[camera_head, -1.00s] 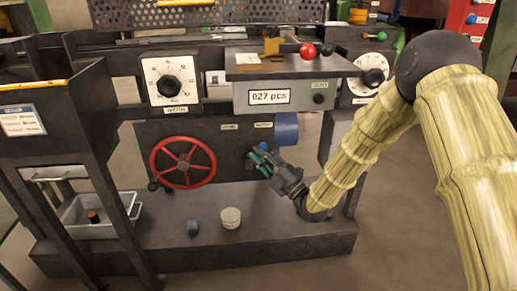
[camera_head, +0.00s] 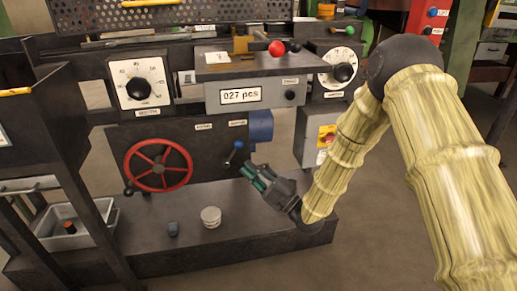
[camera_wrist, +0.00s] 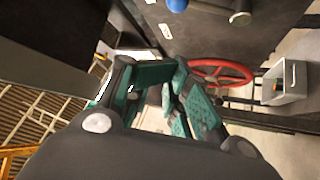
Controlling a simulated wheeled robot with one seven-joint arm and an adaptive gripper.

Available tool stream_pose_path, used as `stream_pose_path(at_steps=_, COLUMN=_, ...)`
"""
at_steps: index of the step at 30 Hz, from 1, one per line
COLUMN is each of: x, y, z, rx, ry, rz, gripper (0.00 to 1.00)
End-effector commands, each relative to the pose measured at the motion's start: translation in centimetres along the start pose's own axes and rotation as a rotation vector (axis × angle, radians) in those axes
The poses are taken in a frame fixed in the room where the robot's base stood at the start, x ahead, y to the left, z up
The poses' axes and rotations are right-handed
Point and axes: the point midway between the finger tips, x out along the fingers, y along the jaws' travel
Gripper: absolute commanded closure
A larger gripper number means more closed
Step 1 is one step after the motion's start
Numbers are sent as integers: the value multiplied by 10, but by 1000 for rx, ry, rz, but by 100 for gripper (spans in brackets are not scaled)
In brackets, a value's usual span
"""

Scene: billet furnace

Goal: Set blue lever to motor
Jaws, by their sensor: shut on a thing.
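The blue lever (camera_head: 236,149) stands on the dark front panel under the MOTOR label (camera_head: 238,122), tilted with its round blue knob up and to the right. Another label (camera_head: 203,127) is to its left. My gripper (camera_head: 254,177) is just below and right of the knob, apart from it. In the wrist view the lever's blue knob (camera_wrist: 177,5) is at the top edge, outside the teal-padded fingers of my gripper (camera_wrist: 168,82). The fingers are close together, and I cannot make out anything between them.
A red handwheel (camera_head: 158,166) is left of the lever, and a blue cylinder (camera_head: 261,126) sits behind the panel's right edge. A counter box (camera_head: 262,94) overhangs above. A pale round piece (camera_head: 211,217) and a small dark piece (camera_head: 173,229) lie on the base.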

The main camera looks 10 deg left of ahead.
Motion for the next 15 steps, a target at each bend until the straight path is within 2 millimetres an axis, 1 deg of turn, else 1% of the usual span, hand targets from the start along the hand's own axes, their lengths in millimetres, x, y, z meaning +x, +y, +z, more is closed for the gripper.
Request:
stream_pose_path(at_steps=2, x=-2, y=-2, z=1, rx=6, ry=-8, rz=-5, gripper=100)
stream_pose_path(at_steps=4, x=-8, y=-9, z=6, rx=30, ry=-39, rz=-22, gripper=100)
stream_pose_path(at_steps=5, x=-14, y=-14, z=9, rx=49, ry=-61, rz=-34, gripper=100)
stream_pose_path(at_steps=8, x=-41, y=-38, z=24, rx=144, ry=-178, rz=-93, gripper=100)
stream_pose_path(at_steps=11, x=-83, y=-71, z=41, rx=276, ry=-342, rz=-164, gripper=100)
stream_pose_path(at_steps=12, x=-101, y=-83, z=47, rx=331, ry=-412, rz=-188, gripper=100)
stream_pose_path(at_steps=14, x=-131, y=-102, z=54, rx=412, ry=-518, rz=-221, gripper=100)
stream_pose_path(at_steps=15, x=-150, y=-113, z=57, rx=466, ry=-587, rz=-240, gripper=100)
